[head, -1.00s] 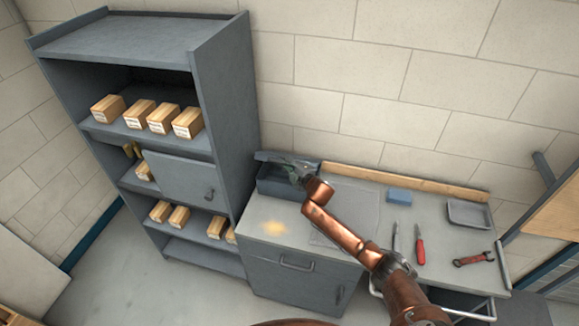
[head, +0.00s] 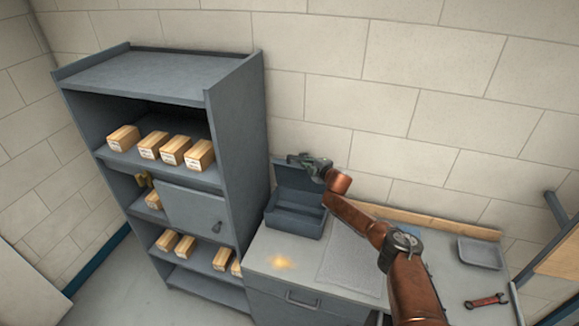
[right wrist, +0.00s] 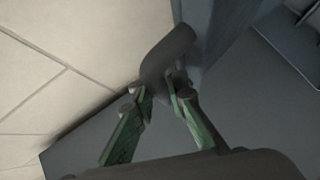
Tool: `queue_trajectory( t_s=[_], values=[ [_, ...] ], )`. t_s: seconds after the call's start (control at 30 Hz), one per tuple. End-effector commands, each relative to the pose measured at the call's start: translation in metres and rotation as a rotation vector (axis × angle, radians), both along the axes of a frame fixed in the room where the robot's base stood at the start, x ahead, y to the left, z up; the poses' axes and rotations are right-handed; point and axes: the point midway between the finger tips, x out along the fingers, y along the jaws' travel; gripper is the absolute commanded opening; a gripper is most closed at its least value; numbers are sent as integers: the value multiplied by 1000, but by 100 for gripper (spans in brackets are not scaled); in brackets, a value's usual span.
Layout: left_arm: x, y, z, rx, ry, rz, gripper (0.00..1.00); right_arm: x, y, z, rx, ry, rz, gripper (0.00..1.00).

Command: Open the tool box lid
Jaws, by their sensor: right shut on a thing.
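The grey tool box (head: 294,222) stands on the bench's left end, against the tall shelf unit. Its lid (head: 297,182) is raised to a steep angle, and the inside of the box shows. My right gripper (head: 306,160) is at the lid's upper edge. In the right wrist view, its green fingers (right wrist: 163,95) are closed on a grey rounded piece, the lid handle (right wrist: 168,52). The lid's surface fills much of that view. My left gripper is in neither view.
The shelf unit (head: 236,160) with several small boxes stands close on the left. A grey tray (head: 480,252) and a red wrench (head: 487,301) lie on the bench's right. The wall is close behind.

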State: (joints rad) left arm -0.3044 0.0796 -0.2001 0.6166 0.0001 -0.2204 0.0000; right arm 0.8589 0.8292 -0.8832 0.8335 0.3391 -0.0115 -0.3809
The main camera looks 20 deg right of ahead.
Motion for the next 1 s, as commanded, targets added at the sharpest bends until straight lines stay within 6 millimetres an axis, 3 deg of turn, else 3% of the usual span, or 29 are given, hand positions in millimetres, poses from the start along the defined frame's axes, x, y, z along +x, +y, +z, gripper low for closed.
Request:
queue_trajectory(
  t_s=[0.2, 0.53, 0.57, 0.8, 1.0],
  values=[
    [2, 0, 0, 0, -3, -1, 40, -1, -14, 4, -2, -4, -8, 0],
    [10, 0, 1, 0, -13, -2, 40, -1, -14, 4, -2, -4, -8, 0],
    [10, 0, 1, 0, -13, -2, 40, -1, -14, 4, -2, -4, -8, 14],
    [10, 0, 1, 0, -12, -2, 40, -1, -14, 3, 0, -2, -10, 31],
    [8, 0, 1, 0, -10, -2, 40, -1, -15, 2, -1, -1, -11, 32]
  ],
)
